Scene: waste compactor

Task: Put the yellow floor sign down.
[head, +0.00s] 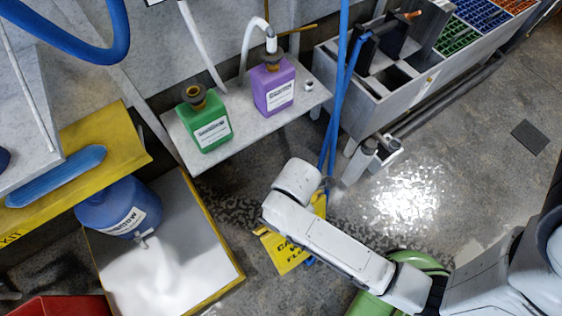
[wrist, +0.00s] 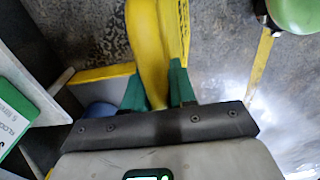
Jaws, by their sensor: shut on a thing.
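The yellow floor sign (head: 284,256) shows in the head view below my white arm, which hides part of it. Black lettering shows on its face. In the wrist view the sign's yellow top (wrist: 160,35) runs up from between the two green fingers of my gripper (wrist: 156,80). The gripper is shut on the sign. In the head view the gripper is hidden behind the arm. I cannot tell whether the sign's lower edge touches the floor.
A grey shelf with a green bottle (head: 204,122) and a purple bottle (head: 273,85) stands behind. A blue drum (head: 118,208) sits over a yellow-edged tray (head: 226,262) at left. Blue poles (head: 334,110) rise behind my arm. A green rounded object (head: 372,304) is at lower right. Floor at right is open, with a shiny patch.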

